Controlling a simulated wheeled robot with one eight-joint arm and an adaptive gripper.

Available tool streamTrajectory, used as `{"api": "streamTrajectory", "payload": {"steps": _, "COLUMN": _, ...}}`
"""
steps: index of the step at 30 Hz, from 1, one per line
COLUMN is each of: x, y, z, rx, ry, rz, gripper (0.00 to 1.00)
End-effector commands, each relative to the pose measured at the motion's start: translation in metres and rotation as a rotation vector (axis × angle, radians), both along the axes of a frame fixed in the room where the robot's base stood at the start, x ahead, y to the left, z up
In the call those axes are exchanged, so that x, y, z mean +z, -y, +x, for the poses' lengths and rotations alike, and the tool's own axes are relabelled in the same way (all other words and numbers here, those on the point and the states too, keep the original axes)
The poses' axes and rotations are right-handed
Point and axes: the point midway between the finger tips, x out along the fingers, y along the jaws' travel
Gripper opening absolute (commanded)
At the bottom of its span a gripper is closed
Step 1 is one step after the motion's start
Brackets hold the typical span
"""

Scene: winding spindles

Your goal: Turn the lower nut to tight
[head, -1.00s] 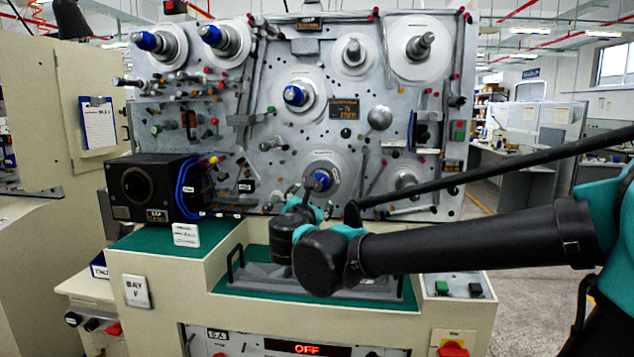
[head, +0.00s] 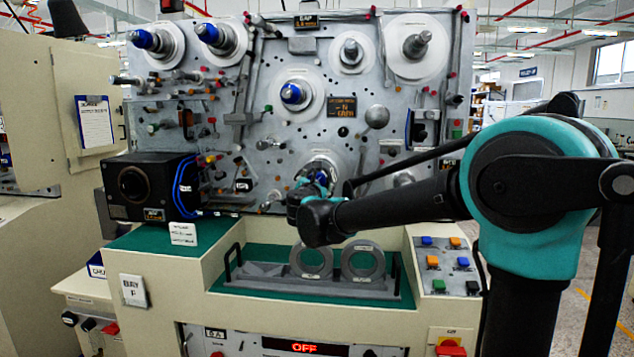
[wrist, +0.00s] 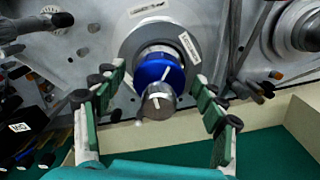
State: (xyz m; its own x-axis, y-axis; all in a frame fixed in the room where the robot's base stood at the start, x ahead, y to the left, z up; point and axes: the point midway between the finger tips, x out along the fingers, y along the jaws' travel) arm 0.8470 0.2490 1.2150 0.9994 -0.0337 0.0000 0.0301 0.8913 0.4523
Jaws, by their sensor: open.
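The lower nut (wrist: 160,72) is a blue collar on the lower middle spindle of the panel. In the wrist view the spindle's metal end (wrist: 158,104) with a white line sticks out toward me in front of it. A grey flange with white labels (wrist: 187,47) lies behind the nut. My gripper (wrist: 156,86) is open, with its green, dark-padded fingers left and right of the nut and visible gaps on both sides. In the head view my gripper (head: 312,181) is at the lower spindle and partly hides the nut (head: 322,178).
Another spindle with a blue nut (head: 293,93) sits above. A black box (head: 150,187) with blue cables stands left. Two grey rings (head: 311,262) (head: 362,262) stand in a rack on the green ledge below my gripper. A button panel (head: 446,266) is at right.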

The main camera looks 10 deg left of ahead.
Motion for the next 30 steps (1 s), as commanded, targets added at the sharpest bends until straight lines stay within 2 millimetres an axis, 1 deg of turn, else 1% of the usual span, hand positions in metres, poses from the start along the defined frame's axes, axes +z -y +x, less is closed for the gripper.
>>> {"api": "streamTrajectory", "payload": {"steps": 3, "x": -0.0002, "y": 0.0005, "z": 0.0098, "rx": -0.001, "ry": 0.0, "rz": 0.0, "gripper": 0.71}}
{"api": "streamTrajectory", "payload": {"steps": 6, "x": -0.0001, "y": 0.0007, "z": 0.0131, "rx": -0.001, "ry": 0.0, "rz": 0.0, "gripper": 0.71}}
{"api": "streamTrajectory", "payload": {"steps": 14, "x": -0.0002, "y": 0.0006, "z": 0.0136, "rx": 0.0, "ry": 0.0, "rz": 0.0, "gripper": 0.71}}
{"api": "streamTrajectory", "payload": {"steps": 26, "x": -0.0002, "y": 0.0006, "z": 0.0133, "rx": 0.0, "ry": 0.0, "rz": 0.0, "gripper": 0.21}}
{"api": "streamTrajectory", "payload": {"steps": 30, "x": -0.0002, "y": 0.0007, "z": 0.0133, "rx": 0.0, "ry": 0.0, "rz": 0.005, "gripper": 0.21}}
